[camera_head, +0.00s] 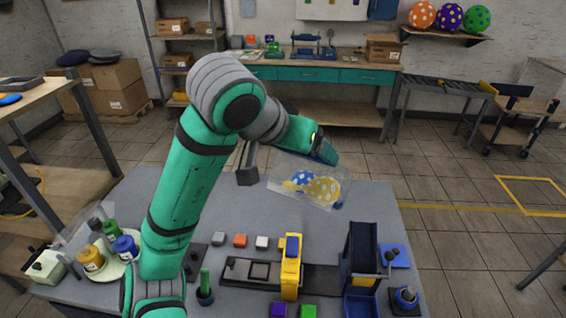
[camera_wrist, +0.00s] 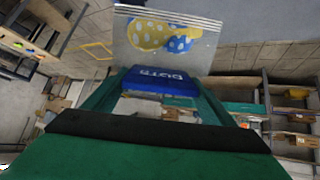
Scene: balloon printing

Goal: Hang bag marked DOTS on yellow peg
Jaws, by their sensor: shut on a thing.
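My gripper (camera_head: 326,152) is shut on the blue header (camera_wrist: 160,81) of a clear bag. The header's white letters are upside down in the wrist view and seem to read DOTS. The bag (camera_head: 303,187) hangs from my gripper over the far part of the grey table, with blue and yellow dotted balloons inside. The balloons also show in the wrist view (camera_wrist: 160,36). My gripper's fingers (camera_wrist: 158,100) stand on both sides of the header in the wrist view. I cannot pick out a yellow peg in either view.
The grey table (camera_head: 390,205) holds a yellow-framed device (camera_head: 291,268), a dark blue stand (camera_head: 362,255), small coloured blocks (camera_head: 240,240) and paint jars (camera_head: 126,247). A workbench (camera_head: 310,74) stands behind. Dotted balloons (camera_head: 449,17) rest on a wall shelf at upper right. Open floor lies right of the table.

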